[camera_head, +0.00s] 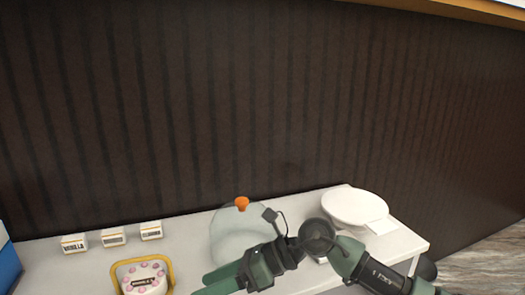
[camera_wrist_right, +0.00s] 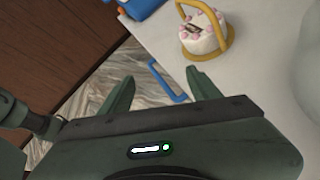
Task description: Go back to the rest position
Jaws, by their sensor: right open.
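My right gripper (camera_head: 222,280) reaches in from the right in the head view, over the front of the white counter (camera_head: 62,280). In the right wrist view its two green fingers (camera_wrist_right: 122,93) stand apart with nothing between them. Below them are the floor and the counter's edge. My left gripper shows in neither view.
A cake (camera_head: 143,278) with a yellow handled holder (camera_head: 116,272) sits left of the gripper. Behind it stand small labelled boxes (camera_head: 113,237). A clear dome with an orange knob (camera_head: 241,203) is behind my right arm. A white round dish (camera_head: 355,206) is at right.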

